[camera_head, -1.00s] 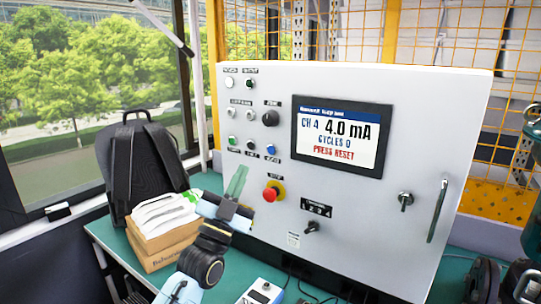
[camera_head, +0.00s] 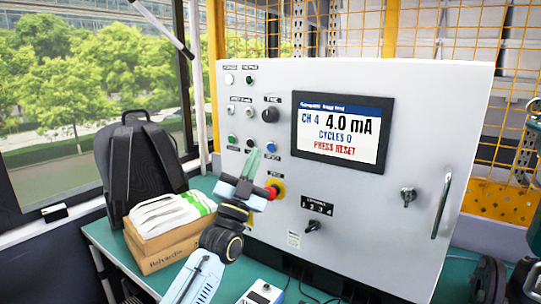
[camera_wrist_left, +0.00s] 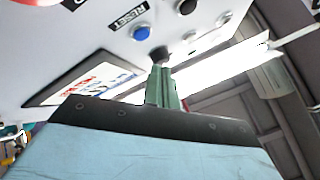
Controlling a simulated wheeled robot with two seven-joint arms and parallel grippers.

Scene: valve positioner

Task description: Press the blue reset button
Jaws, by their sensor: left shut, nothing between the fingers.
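The blue reset button (camera_head: 270,146) is on the grey panel, at the right end of a row with a green and a black button. In the left wrist view the blue button (camera_wrist_left: 142,33) shows beside a RESET label (camera_wrist_left: 130,15). My left gripper (camera_head: 254,153) is shut and empty, its green fingertips just left of and below the blue button in the head view. In the left wrist view the fingertips (camera_wrist_left: 160,66) point at a dark button (camera_wrist_left: 159,53), with the blue button a little beyond. Contact cannot be told. My right gripper is not in view.
The panel screen (camera_head: 341,130) reads CH 4, 4.0 mA, CYCLES 0, PRESS RESET. A black knob (camera_head: 268,115) sits above. Boxes (camera_head: 165,245) and a backpack (camera_head: 139,160) stand left.

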